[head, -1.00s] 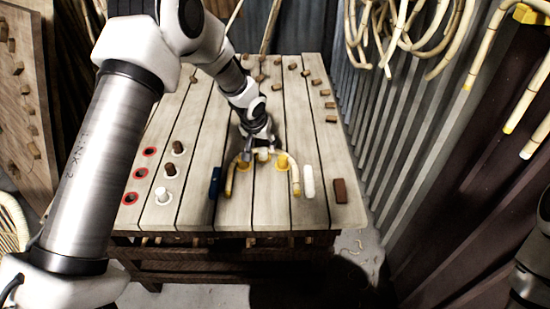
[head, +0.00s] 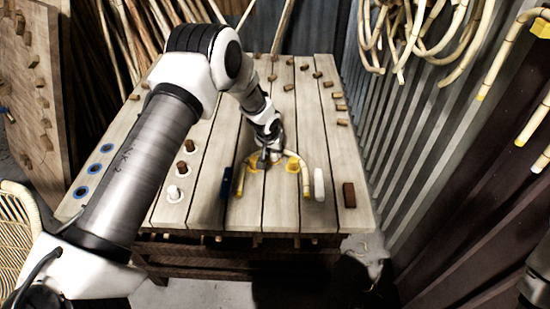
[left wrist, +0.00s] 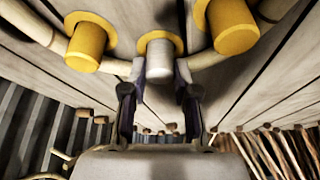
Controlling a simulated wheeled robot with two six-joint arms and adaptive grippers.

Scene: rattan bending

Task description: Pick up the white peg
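The white peg (left wrist: 160,57) stands upright on the plank table (head: 285,215), at the bend of a pale rattan rod between two yellow pegs (left wrist: 87,45) (left wrist: 232,24). My left gripper (head: 269,155) comes down over it from the far side. In the left wrist view its fingers (left wrist: 161,78) lie on both sides of the white peg, against it, so the gripper looks shut on it. The peg appears still seated on the table. In the head view the gripper mostly hides this peg. My right gripper is out of view.
The rattan rod (head: 305,180) curves around the pegs. A blue block (head: 226,182), a white block (head: 319,184) and a brown block (head: 349,195) lie near it. Another white peg (head: 174,193) and brown pegs (head: 188,146) stand left, beside blue rings (head: 94,168).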

